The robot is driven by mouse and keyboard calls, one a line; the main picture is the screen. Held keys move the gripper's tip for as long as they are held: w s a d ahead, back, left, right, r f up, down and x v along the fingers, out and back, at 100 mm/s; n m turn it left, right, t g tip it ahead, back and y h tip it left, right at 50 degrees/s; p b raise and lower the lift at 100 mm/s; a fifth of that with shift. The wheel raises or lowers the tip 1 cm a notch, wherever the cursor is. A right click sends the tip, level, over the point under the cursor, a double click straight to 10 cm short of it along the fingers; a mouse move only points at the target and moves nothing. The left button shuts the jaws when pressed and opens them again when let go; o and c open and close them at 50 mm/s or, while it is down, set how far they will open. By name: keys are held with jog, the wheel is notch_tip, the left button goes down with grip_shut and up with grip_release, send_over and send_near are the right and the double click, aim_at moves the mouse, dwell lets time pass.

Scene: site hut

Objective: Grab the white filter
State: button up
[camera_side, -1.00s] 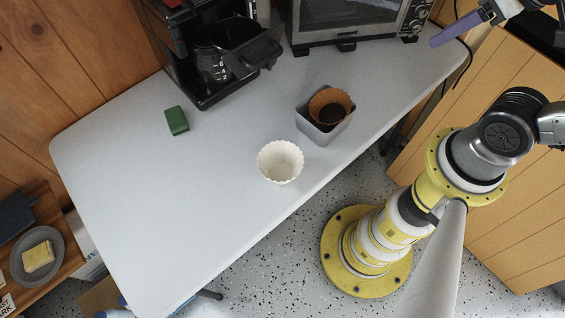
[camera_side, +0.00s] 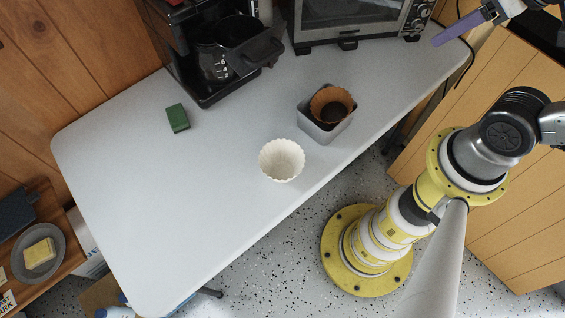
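The white filter (camera_side: 282,160) is a fluted paper cup standing upright and open on the grey-white table, near its front edge. My gripper (camera_side: 459,30) is at the top right, high and well away from the filter. Only a purple finger shows clearly; the other finger cannot be made out, so its opening is unclear. Nothing is seen held in it.
A grey square container (camera_side: 322,128) holding a brown filter (camera_side: 331,104) with dark contents stands right of the white filter. A black coffee maker (camera_side: 205,75), a toaster oven (camera_side: 345,20) and a green block (camera_side: 178,118) are behind. The table's left part (camera_side: 150,200) is clear.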

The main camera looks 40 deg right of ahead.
jog(key=w+n+t, duration=0.2)
jog(key=w+n, duration=0.5)
jog(key=n+g+y, duration=0.2)
jog(key=n+g, duration=0.3)
jog(key=n, duration=1.2)
send_over(298, 168)
jog(key=s+d, duration=0.2)
jog(key=s, duration=0.2)
notch_tip(298, 168, down, 18)
jog(key=x, duration=0.8)
jog(key=shift+w+d+f, duration=0.1)
jog(key=shift+w+d, duration=0.2)
jog(key=shift+w, duration=0.05)
jog(key=shift+x, duration=2.75)
jog(key=shift+a, duration=0.2)
